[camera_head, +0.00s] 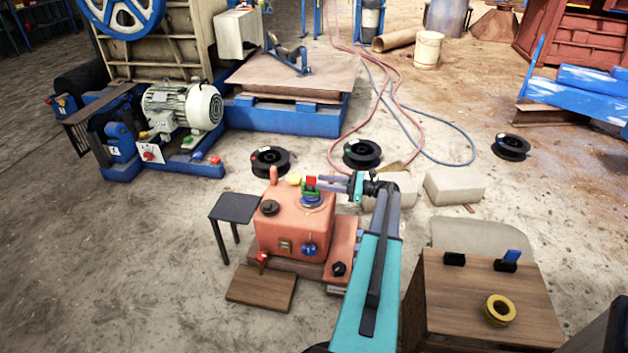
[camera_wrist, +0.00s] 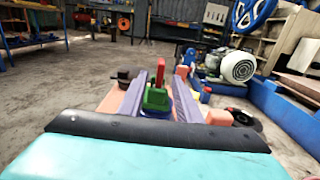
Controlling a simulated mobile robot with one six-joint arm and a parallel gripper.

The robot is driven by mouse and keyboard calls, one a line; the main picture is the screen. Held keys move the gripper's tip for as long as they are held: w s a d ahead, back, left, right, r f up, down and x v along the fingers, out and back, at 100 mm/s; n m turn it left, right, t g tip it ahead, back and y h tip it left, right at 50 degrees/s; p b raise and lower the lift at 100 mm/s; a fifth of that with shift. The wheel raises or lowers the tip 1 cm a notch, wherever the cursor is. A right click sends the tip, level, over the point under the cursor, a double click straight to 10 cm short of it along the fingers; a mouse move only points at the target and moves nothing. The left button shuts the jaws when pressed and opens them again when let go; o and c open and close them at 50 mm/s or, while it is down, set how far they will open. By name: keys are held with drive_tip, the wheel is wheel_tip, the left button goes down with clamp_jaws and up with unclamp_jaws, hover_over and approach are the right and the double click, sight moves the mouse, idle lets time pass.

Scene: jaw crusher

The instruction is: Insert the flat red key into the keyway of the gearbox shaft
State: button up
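The orange-red gearbox (camera_head: 285,232) stands on the floor in the middle of the head view. A green and blue shaft part (camera_head: 312,199) sits on its top. The small flat red key (camera_head: 311,182) stands upright at this green part; the wrist view shows the key (camera_wrist: 160,70) above the green piece (camera_wrist: 155,98). I cannot tell how deep it sits in the keyway. My gripper (camera_wrist: 160,78) reaches in from the right in the head view. Its two purple fingers are apart, one on each side of the key, with gaps visible in the wrist view.
Yellow and orange knobs rise beside the shaft on the gearbox top. A small dark table (camera_head: 236,208) stands left of it. A wooden cabinet (camera_head: 490,295) with a yellow ring (camera_head: 499,310) is at front right. Black spools (camera_head: 362,154) and concrete blocks (camera_head: 454,186) lie behind.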

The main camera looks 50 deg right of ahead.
drive_tip(key=v, duration=0.4)
drive_tip(key=shift+s+d+p, duration=0.2)
drive_tip(key=shift+s+p, duration=0.1)
drive_tip(key=shift+p, duration=0.05)
idle(0.7)
